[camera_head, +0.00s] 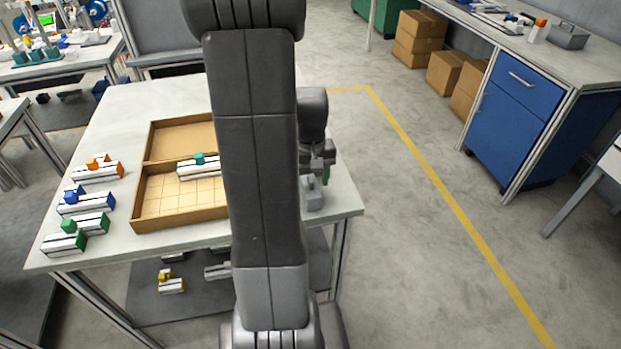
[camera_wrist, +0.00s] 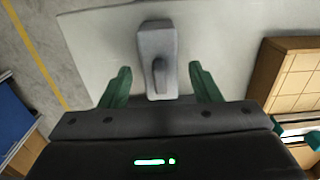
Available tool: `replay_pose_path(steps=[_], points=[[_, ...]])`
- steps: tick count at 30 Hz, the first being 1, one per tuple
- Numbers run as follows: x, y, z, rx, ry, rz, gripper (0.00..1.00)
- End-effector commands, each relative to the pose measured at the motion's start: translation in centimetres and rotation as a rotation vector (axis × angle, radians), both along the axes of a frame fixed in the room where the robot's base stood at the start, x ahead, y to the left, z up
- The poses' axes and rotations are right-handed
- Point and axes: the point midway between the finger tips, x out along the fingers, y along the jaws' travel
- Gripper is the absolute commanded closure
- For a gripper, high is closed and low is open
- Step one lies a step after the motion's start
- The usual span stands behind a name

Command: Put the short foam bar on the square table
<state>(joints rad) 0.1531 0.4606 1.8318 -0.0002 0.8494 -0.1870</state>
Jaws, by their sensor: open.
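I cannot make out a short foam bar for certain in either view. My gripper (camera_wrist: 159,72) is open, with its green fingers on either side of a small grey block (camera_wrist: 156,42) that has a dark raised part. Whether the fingers touch the block I cannot tell. In the head view my gripper (camera_head: 325,174) is over the right end of the white table (camera_head: 190,105), and the grey block (camera_head: 312,197) stands just below it. My arm hides the middle of this table. Which table is the square one I cannot tell.
A brown divided tray (camera_head: 138,208) holds a silver piece with a teal knob (camera_head: 198,166). Silver pieces with orange (camera_head: 97,169), blue (camera_head: 84,203) and green (camera_head: 78,235) knobs lie left of it. A blue cabinet (camera_head: 513,115) and cardboard boxes (camera_head: 417,42) stand across open floor.

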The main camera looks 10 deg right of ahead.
Motion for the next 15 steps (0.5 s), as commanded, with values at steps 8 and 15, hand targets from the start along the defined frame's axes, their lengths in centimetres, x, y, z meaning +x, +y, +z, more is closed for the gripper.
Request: replay_pose_path(steps=[8,15], points=[[0.1,0.0,5.4,-0.001,-0.007,0.0,0.43],[0.1,0.0,10.0,-0.001,-0.004,0.0,0.43]])
